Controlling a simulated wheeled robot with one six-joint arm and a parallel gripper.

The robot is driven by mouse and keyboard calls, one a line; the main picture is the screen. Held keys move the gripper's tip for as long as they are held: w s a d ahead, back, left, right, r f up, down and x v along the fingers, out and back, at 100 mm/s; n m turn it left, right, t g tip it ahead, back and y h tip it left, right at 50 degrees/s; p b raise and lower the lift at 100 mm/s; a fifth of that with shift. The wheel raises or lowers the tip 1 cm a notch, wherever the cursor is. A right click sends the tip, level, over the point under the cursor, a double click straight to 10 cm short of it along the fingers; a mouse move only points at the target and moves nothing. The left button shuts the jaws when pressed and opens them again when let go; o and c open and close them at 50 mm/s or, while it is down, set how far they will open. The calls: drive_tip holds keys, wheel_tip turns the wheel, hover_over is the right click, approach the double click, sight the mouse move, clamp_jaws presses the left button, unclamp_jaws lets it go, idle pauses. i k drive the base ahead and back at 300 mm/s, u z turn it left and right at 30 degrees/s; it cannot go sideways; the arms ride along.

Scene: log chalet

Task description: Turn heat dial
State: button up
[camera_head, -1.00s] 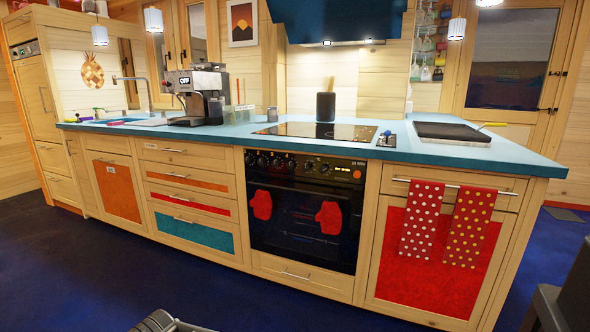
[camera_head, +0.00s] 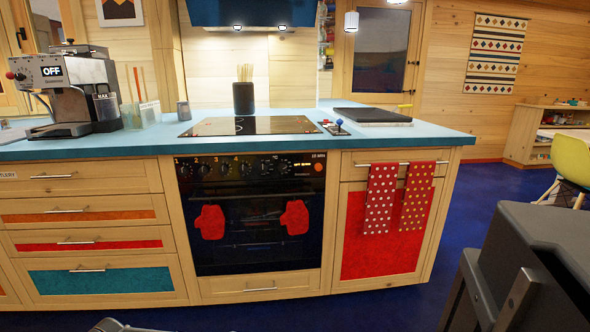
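The black built-in oven (camera_head: 251,215) is near the middle of the view, in the light wood counter front. Its control strip carries several black dials in a row, with the heat dial row (camera_head: 225,169) at the top left and middle of the strip. Small white numbers stand beside some of the dials. An orange round knob or button (camera_head: 319,167) is at the right end. Which dial sets the heat cannot be told. Two red oven mitts hang on the oven door.
The blue counter (camera_head: 150,139) runs above the oven, with a cooktop (camera_head: 250,126), a coffee machine (camera_head: 68,88) and a black lidded panel (camera_head: 371,116). Two dotted towels (camera_head: 380,195) hang right of the oven. Dark blue floor (camera_head: 440,270) is free at right. A yellow chair (camera_head: 572,160) stands far right.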

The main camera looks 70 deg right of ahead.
sight(282, 167)
drive_tip(key=z, duration=0.95)
drive_tip(key=i, duration=0.85)
drive_tip(key=z, duration=0.9)
